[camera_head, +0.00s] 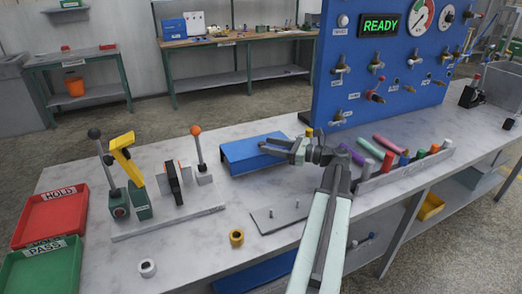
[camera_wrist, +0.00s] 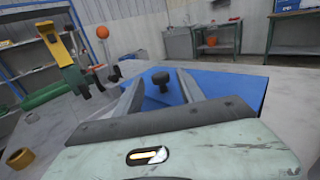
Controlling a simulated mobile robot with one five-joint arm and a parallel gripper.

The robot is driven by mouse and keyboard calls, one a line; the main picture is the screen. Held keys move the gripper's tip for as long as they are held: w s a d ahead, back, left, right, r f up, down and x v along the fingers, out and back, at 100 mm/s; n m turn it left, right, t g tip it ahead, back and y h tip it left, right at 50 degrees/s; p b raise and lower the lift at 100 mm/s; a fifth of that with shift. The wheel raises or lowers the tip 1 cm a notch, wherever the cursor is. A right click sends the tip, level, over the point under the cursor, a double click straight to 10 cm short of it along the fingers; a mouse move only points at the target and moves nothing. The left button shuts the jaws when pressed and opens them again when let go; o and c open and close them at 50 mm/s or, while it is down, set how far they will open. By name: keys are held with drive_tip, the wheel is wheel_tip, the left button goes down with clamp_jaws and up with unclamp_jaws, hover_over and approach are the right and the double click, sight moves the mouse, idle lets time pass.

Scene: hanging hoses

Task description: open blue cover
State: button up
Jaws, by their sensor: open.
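The blue cover (camera_head: 240,153) is a low blue box-like lid on the grey table in the head view. My gripper (camera_head: 268,146) is over the right part of the cover in the head view, pointing left. The cover looks shut.
Levers with a yellow handle (camera_head: 121,140) and an orange ball (camera_head: 195,130) stand left of the cover. A blue panel (camera_head: 340,100) with valves rises behind right. Coloured cylinders (camera_head: 384,142) lie right of my gripper. Red (camera_head: 50,215) and green (camera_head: 42,272) trays sit at left.

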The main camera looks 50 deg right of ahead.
sight(262, 142)
drive_tip(key=shift+x, duration=1.8)
drive_tip(key=shift+r, duration=0.1)
clamp_jaws()
